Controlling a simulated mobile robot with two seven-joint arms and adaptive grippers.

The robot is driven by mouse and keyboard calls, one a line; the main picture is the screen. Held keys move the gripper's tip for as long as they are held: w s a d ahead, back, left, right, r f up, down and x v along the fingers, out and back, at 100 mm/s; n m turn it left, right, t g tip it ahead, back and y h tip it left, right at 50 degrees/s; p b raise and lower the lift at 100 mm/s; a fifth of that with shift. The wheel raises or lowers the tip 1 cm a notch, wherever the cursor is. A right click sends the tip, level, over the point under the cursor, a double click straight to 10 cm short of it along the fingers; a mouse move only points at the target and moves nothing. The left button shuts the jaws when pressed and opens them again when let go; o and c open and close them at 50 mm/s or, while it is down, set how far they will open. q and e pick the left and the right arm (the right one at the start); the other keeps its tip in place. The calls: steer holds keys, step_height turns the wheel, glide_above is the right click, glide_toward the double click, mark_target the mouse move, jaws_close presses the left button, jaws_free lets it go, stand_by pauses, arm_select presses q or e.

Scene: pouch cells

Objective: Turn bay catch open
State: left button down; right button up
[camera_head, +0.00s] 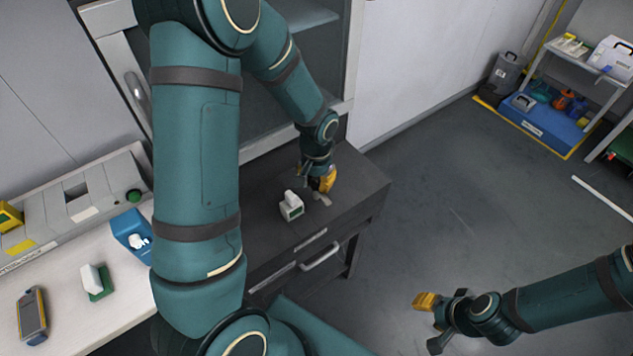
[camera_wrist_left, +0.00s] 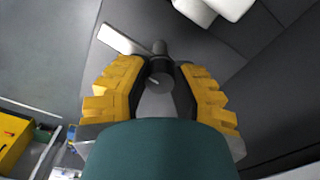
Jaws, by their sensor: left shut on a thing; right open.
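The bay catch sits on the dark cabinet top (camera_head: 362,187). In the left wrist view it shows as a dark round knob (camera_wrist_left: 160,76) with a pale flat lever (camera_wrist_left: 121,39) pointing up and left. In the head view a light grey piece of the catch (camera_head: 322,200) shows just below my left gripper (camera_head: 322,186). The yellow-padded fingers of my left gripper (camera_wrist_left: 160,88) are on both sides of the knob, shut on it. My right gripper (camera_head: 428,322) is open and empty over the floor at the lower right.
A small white block-shaped object (camera_head: 291,207) stands on the cabinet top beside my left gripper. Drawer handles (camera_head: 321,257) are on the cabinet front. A pale bench (camera_head: 125,310) at left holds a blue holder (camera_head: 130,233) and a yellow-grey handheld device (camera_head: 33,316). The floor right of the cabinet is clear.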

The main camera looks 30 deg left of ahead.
mark_target(316, 180)
arm_select(q)
steer(key=shift+n, duration=0.6)
steer(key=c, duration=0.7)
jaws_free()
step_height(316, 180, up, 12)
stand_by(0.4)
